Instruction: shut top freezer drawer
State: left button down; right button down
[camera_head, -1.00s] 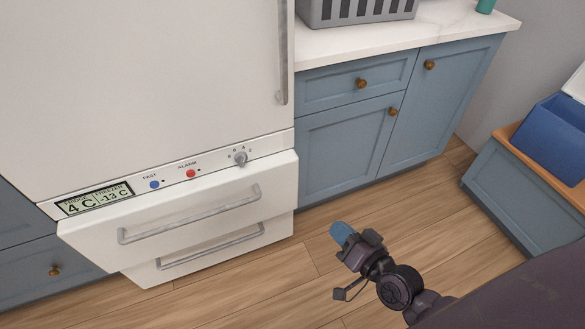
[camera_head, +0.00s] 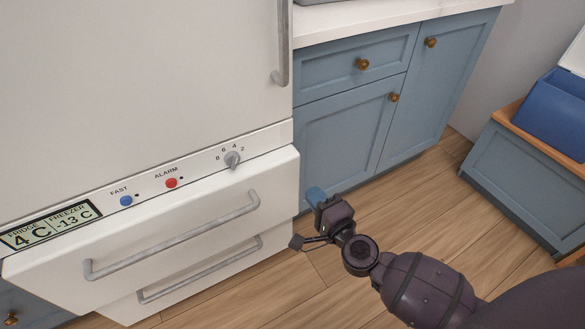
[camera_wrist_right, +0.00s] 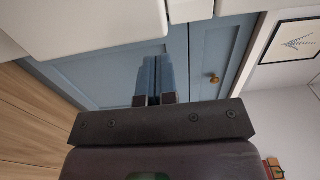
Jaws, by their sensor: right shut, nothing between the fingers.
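The top freezer drawer (camera_head: 212,205) is the upper white drawer below the control panel, with a grey bar handle (camera_head: 175,238). Its front stands out from the panel above, so it is partly open. A second white drawer (camera_head: 220,268) with its own handle is below it. My right gripper (camera_head: 315,196) is shut and empty, with blue fingertips, just right of the drawer's right edge and apart from it in the head view. In the wrist view, its shut fingers (camera_wrist_right: 154,82) point at the blue cupboard, with white fridge parts above. My left gripper is not in view.
Blue cupboards (camera_head: 345,125) with brass knobs stand right of the fridge, close behind my right gripper. A blue bench (camera_head: 520,180) with a blue bin (camera_head: 555,115) is at the far right. Wooden floor (camera_head: 415,200) between them is clear.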

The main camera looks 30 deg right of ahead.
aim_at(289, 161)
jog(key=w, duration=0.4)
jog(key=w+b, duration=0.1)
jog(key=w, duration=0.3)
jog(key=shift+w+f, duration=0.2)
jog(key=shift+w, duration=0.15)
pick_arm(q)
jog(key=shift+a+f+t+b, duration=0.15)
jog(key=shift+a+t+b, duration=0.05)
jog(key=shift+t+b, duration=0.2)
pick_arm(e)
jog(key=shift+w+r, duration=0.1)
jog(key=shift+w, duration=0.55)
jog(key=shift+w+r, duration=0.1)
jog(key=shift+w, duration=0.15)
jog(key=w+p, duration=0.1)
jog(key=w, duration=0.3)
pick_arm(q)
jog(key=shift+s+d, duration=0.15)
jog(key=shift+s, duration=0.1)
pick_arm(e)
jog(key=shift+r, duration=0.15)
jog(key=shift+w+r, duration=0.1)
